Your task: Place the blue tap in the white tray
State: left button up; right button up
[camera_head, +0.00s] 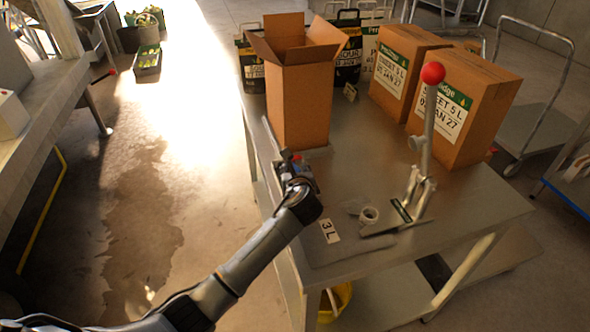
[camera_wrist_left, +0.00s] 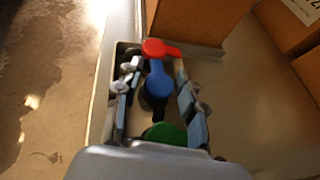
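In the left wrist view a blue tap (camera_wrist_left: 157,82) lies between the two fingers of my left gripper (camera_wrist_left: 157,80), with a visible gap to either side. A red tap (camera_wrist_left: 154,48) is just beyond it, and a green tap (camera_wrist_left: 166,133) is nearer the palm. The taps seem to lie in a shallow pale tray with a rim (camera_wrist_left: 106,80) left of the fingers; whether this is the white tray I cannot tell. In the head view my left gripper (camera_head: 292,168) is low over the table's left edge and hides most of this. My right gripper is out of view.
An open tall carton (camera_head: 300,105) stands just beyond my left gripper. A lever tool with a red knob (camera_head: 432,73), a tape roll (camera_head: 369,215) and a "3 L" label (camera_head: 329,231) are on the metal table (camera_head: 350,168). Closed cartons (camera_head: 466,105) stand behind.

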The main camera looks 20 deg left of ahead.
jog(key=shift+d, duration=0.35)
pick_arm(q)
jog(key=shift+s+r, duration=0.1)
jog(key=shift+s, duration=0.1)
jog(key=v, duration=1.1)
jog(key=shift+s+d+r, duration=0.1)
jog(key=shift+s+d, duration=0.1)
jog(key=shift+s, duration=0.05)
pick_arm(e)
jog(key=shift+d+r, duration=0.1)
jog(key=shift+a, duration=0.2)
